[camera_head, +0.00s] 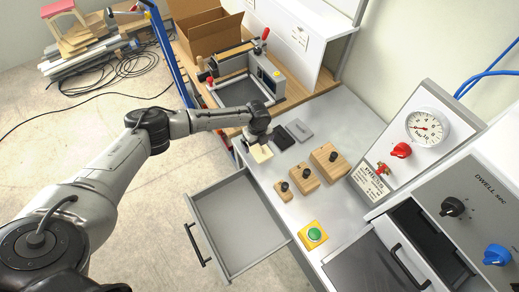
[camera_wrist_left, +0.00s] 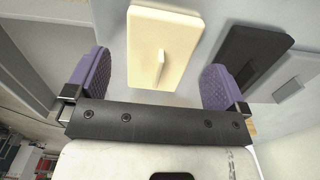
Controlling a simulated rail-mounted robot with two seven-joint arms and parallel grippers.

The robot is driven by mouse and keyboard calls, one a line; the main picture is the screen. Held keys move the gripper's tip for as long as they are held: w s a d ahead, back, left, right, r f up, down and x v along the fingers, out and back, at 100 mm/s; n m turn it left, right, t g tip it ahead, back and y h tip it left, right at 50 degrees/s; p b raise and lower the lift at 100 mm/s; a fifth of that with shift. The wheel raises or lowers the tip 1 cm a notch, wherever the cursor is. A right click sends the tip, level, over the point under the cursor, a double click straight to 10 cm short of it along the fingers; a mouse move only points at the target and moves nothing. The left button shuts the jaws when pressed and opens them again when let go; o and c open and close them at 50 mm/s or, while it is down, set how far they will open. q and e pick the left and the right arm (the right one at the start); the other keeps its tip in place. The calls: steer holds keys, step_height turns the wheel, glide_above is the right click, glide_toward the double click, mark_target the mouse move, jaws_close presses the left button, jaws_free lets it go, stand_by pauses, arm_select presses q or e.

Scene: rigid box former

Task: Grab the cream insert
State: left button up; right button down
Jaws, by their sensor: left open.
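My right gripper is not in view.
A black insert (camera_head: 284,138) and a grey insert (camera_head: 300,130) lie beside the cream one. Several wooden blocks with black knobs (camera_head: 305,180) stand nearby. An open, empty drawer (camera_head: 237,217) juts out in front. A green button (camera_head: 314,234) sits on the worktop. A clamp fixture (camera_head: 243,80) stands behind.

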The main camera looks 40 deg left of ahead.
arm_select(q)
steer(key=shift+f, duration=0.95)
steer(key=shift+c, duration=0.3)
steer(key=shift+a, duration=0.1)
steer(key=c, duration=0.9)
steer(key=shift+o, duration=0.2)
steer(key=shift+r, duration=0.1)
